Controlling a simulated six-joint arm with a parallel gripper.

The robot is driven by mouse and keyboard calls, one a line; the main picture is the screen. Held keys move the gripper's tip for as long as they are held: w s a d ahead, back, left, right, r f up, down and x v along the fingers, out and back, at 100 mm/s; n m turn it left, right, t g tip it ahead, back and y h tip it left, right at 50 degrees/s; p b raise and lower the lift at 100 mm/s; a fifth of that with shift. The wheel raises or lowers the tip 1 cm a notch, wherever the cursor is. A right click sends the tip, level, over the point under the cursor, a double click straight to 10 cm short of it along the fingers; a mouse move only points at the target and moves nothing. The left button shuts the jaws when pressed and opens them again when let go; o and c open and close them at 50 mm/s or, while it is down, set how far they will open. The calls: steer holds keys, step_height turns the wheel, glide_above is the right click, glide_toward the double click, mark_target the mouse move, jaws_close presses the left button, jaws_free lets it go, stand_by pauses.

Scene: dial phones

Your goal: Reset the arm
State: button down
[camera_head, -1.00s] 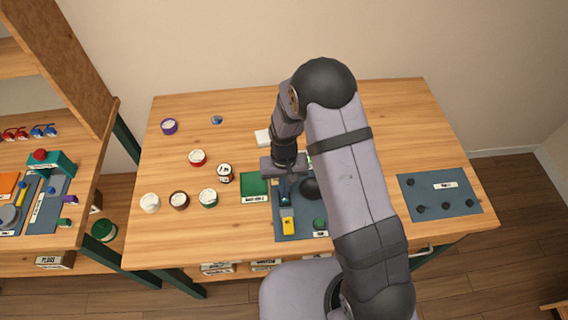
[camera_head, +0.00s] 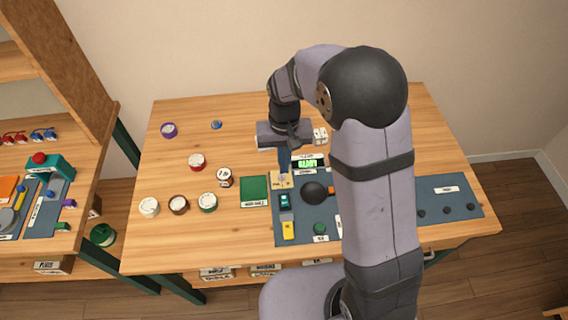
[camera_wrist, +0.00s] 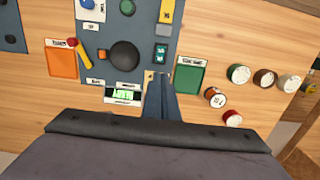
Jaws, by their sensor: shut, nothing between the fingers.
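My gripper (camera_head: 284,170) is above the table, at the back edge of the blue-grey panel. Its fingers are shut with nothing between them, and in the wrist view the closed fingers (camera_wrist: 160,84) point at the panel's edge. The panel (camera_head: 292,236) carries a black round dial (camera_head: 314,192), a yellow piece (camera_head: 288,230), a dark green button (camera_head: 320,228) and a small teal-screened device (camera_head: 285,201). A lit green display (camera_head: 307,162) stands just right of the gripper. My arm hides part of the panel's right side.
A green mat (camera_head: 254,189) lies left of the panel. Several round labelled containers stand further left, including a red one (camera_head: 197,161) and a purple one (camera_head: 169,130). A second panel (camera_head: 450,205) lies at the right. The back left of the table is mostly clear.

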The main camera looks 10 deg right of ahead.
steer(key=shift+w, duration=0.1)
steer(key=s+d+f+n+g, duration=0.2)
steer(key=s+d, duration=0.2)
steer(key=s, duration=1)
steer(key=s+d+r+m+t, duration=0.2)
steer(key=s+d+r, duration=0.1)
steer(key=d+r, duration=0.2)
steer(key=shift+d+r+t, duration=0.25)
steer(key=shift+r+t, duration=0.05)
steer(key=shift+r, duration=0.1)
steer(key=c, duration=2.4)
jaws_free()
steer(key=shift+c, duration=0.2)
